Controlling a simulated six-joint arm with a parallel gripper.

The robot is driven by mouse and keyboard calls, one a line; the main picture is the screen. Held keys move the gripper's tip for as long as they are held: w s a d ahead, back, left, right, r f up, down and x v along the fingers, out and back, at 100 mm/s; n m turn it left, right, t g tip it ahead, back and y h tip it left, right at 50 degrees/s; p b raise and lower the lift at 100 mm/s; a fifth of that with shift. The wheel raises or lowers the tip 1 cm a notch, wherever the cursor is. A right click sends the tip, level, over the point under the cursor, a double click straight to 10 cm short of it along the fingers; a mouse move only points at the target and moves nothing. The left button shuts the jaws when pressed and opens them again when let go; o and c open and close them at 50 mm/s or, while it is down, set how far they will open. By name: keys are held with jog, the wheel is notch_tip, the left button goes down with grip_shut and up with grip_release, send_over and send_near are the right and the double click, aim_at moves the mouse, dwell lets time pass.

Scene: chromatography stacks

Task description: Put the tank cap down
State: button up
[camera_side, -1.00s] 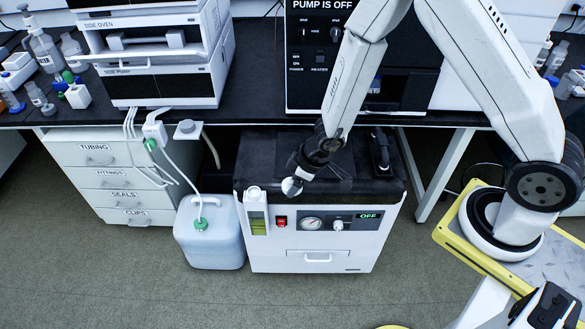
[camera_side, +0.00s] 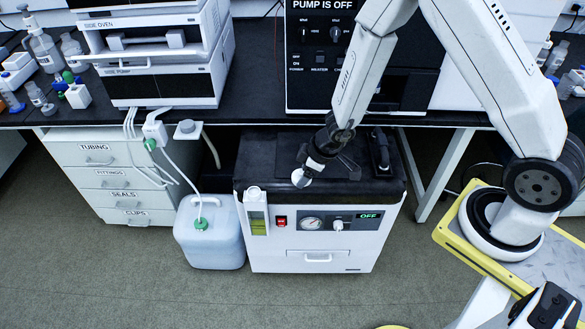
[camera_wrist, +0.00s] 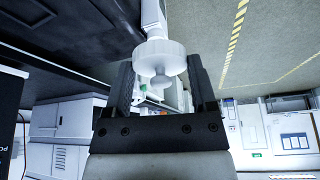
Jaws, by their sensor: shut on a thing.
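My gripper (camera_side: 307,169) is shut on a white round cap, the tank cap (camera_side: 301,180), in the side view. It is over the front part of the dark top (camera_side: 270,185) of the white floor-standing unit; whether the cap touches that top cannot be told. In the wrist view, the cap (camera_wrist: 159,60) has a ribbed rim and a small knob facing the camera, and sits between the two dark fingers of my gripper (camera_wrist: 165,82). A white piece shows behind it.
A sight-glass housing (camera_side: 256,212) with green liquid stands at the unit's front left corner. A black handle (camera_side: 380,152) stands at the right of the top. A white jug (camera_side: 209,245) with a green fitting and tube is left of the unit. The bench edge (camera_side: 270,121) overhangs behind.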

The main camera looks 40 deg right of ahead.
jog(key=d, duration=0.8)
jog(key=shift+s+f, duration=0.2)
jog(key=shift+s, duration=0.2)
send_over(289, 169)
jog(key=s, duration=0.2)
jog(key=shift+w+d+f, duration=0.1)
jog(key=shift+d+f, duration=0.05)
jog(key=shift+f, duration=2.2)
jog(key=shift+d+f, duration=0.15)
jog(key=shift+f, duration=2.2)
jog(key=shift+w+f, duration=0.25)
jog(key=shift+f, duration=1.6)
jog(key=shift+f, duration=0.1)
